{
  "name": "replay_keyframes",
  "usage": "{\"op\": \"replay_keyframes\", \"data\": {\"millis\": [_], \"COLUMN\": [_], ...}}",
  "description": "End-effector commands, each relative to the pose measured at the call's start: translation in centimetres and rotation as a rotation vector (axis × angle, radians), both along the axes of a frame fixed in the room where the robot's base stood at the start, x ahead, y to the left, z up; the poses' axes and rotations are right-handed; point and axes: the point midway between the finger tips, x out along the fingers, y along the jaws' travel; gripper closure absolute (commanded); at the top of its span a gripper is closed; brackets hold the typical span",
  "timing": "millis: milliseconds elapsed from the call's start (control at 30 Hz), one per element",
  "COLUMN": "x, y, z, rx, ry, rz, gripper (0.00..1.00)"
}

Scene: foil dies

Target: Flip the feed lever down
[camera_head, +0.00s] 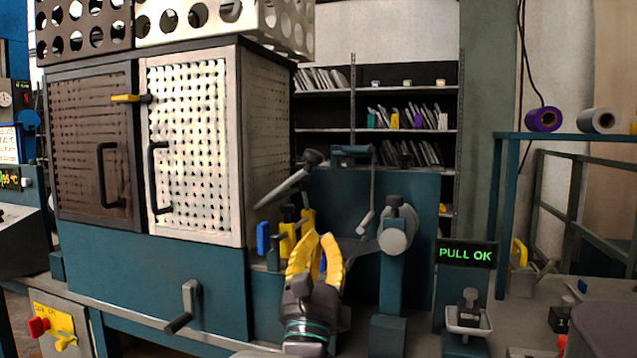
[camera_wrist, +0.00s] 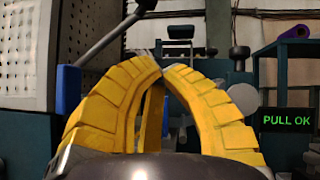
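A long grey lever with a black knob (camera_head: 290,182) slants up to the right beside the machine cabinet; I take it for the feed lever, though no label shows. It also shows in the wrist view (camera_wrist: 112,36), at upper left, with its knob at the top edge. My gripper (camera_head: 320,236) has yellow fingers and stands below the lever, apart from it. In the wrist view the fingertips (camera_wrist: 161,67) meet with nothing seen between them, and the lever is beyond and left of them. The lever's lower end is hard to make out.
The perforated cabinet (camera_head: 190,150) stands left of my gripper. A blue block (camera_head: 263,237) and yellow parts stand close by its fingers. A blue post with a grey roller (camera_head: 395,238) is to the right, then a "PULL OK" display (camera_head: 466,254). A crank (camera_head: 186,308) is at lower left.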

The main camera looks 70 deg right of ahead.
Motion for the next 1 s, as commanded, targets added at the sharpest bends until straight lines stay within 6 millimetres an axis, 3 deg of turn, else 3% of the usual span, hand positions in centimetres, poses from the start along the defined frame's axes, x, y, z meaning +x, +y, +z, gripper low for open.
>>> {"op": "replay_keyframes", "data": {"millis": [467, 1000], "x": [0.1, 1.1], "y": [-0.5, -5.4], "z": [0.4, 4.1], "rx": [-0.001, -0.003], "ry": [0.0, 0.001], "rz": [0.0, 0.0], "gripper": [1.0, 1.0]}}
